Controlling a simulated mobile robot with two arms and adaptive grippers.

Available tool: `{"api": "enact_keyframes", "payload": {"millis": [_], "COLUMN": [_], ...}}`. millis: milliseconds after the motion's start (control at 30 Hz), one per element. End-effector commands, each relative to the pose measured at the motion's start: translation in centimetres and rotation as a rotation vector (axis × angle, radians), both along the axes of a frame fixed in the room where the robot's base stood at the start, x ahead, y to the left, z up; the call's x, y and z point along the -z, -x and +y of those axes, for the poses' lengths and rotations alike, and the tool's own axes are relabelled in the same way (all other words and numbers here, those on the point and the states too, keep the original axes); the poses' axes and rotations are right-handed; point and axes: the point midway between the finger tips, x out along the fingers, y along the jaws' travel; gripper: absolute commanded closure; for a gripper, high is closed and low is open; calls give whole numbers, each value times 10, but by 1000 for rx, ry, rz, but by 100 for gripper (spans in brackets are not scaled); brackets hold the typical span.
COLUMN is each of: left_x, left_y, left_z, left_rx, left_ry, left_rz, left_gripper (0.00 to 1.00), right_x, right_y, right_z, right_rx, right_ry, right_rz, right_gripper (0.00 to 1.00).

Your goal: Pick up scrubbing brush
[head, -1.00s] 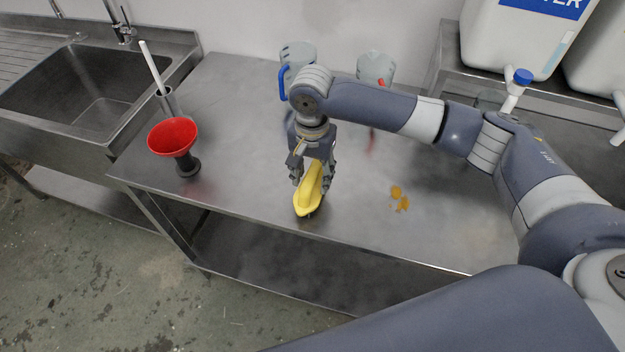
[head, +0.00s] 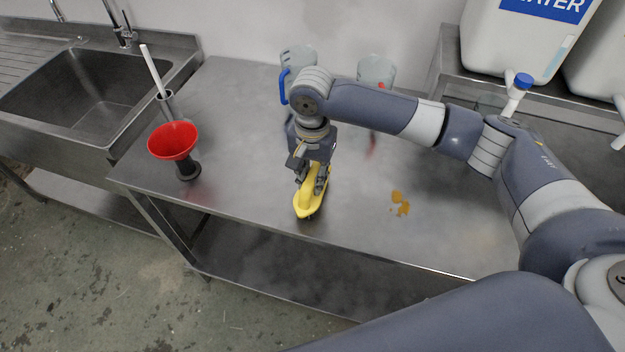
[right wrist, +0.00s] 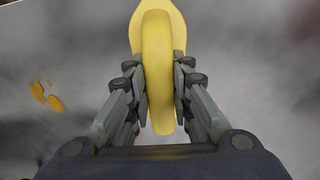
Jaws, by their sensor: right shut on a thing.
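The yellow scrubbing brush (head: 308,203) is at the front edge of the steel table, and in the head view it appears to rest on the tabletop. My right gripper (head: 313,181) comes down on it from above, its fingers on either side of the handle. In the right wrist view the fingers of my right gripper (right wrist: 159,85) are closed against both sides of the yellow handle (right wrist: 157,60). The brush's underside is hidden. My left gripper is not in view.
Two clear jugs, one with a blue handle (head: 284,85), stand at the back. An orange-yellow spill (head: 400,204) lies right of the brush. A sink (head: 85,95) is at far left, a white water container (head: 510,45) at back right.

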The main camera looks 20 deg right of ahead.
Motion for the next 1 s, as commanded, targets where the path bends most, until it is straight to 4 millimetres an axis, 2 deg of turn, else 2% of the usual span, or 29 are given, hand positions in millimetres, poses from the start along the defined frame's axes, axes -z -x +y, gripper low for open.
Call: {"api": "enact_keyframes", "payload": {"millis": [167,700,900,1000], "left_x": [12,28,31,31], "left_y": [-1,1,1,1], "left_z": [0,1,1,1], "left_rx": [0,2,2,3], "left_ry": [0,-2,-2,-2], "left_rz": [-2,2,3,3], "left_gripper": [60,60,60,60], "right_x": [-27,-36,-40,-41], "right_y": [-1,113,142,149], "right_z": [1,-27,-33,-35], "right_rx": [0,-1,1,0], "right_ry": [-3,0,-1,0], "right_rz": [-5,0,1,0], "right_gripper": [100,100,100,100]}}
